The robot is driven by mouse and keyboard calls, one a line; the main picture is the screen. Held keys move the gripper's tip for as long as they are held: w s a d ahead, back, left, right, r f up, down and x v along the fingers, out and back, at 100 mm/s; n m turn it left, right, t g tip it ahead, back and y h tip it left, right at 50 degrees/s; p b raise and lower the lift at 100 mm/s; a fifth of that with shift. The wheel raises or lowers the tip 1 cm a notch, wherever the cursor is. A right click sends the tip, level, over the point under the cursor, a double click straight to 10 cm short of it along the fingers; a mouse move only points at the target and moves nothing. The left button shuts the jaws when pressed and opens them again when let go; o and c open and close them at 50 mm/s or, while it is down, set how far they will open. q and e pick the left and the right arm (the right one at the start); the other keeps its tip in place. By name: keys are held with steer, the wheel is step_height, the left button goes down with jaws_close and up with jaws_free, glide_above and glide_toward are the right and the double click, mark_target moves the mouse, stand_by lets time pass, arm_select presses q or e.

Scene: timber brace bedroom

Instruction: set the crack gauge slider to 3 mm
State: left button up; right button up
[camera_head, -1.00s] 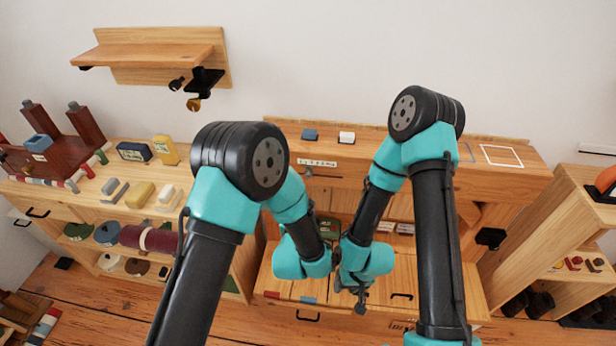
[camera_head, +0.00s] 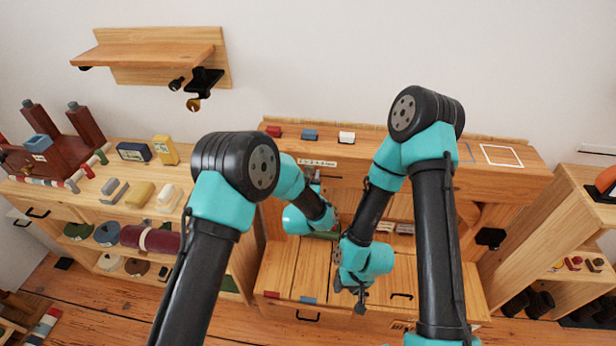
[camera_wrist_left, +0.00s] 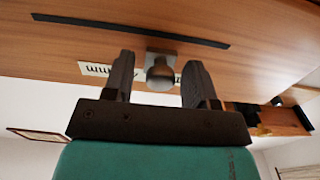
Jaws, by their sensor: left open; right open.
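The crack gauge slider knob (camera_wrist_left: 160,74) is a round grey knob on a grey plate, seen in the left wrist view against a wooden face with a long dark slot (camera_wrist_left: 130,30). A white scale label (camera_wrist_left: 97,70) marked "mm" lies behind it; the label also shows on the desk front in the head view (camera_head: 318,162). My left gripper (camera_wrist_left: 160,58) is open, with the knob appearing between its fingers and a gap on each side. In the head view my left gripper (camera_head: 313,178) is just below the label. My right gripper (camera_head: 360,298) is open and low before the desk.
Red (camera_head: 273,131), blue (camera_head: 310,135) and white (camera_head: 346,137) blocks sit on the desk top above the label. A white square outline (camera_head: 502,156) marks the desk's right end. A crowded shelf stands at left. The right arm's links cross in front of the desk.

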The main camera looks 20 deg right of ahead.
arm_select(q)
steer(key=shift+c, duration=0.5)
jaws_close()
steer(key=shift+s+d, duration=0.35)
steer(key=shift+d, duration=0.3)
steer(key=shift+o, duration=0.5)
jaws_free()
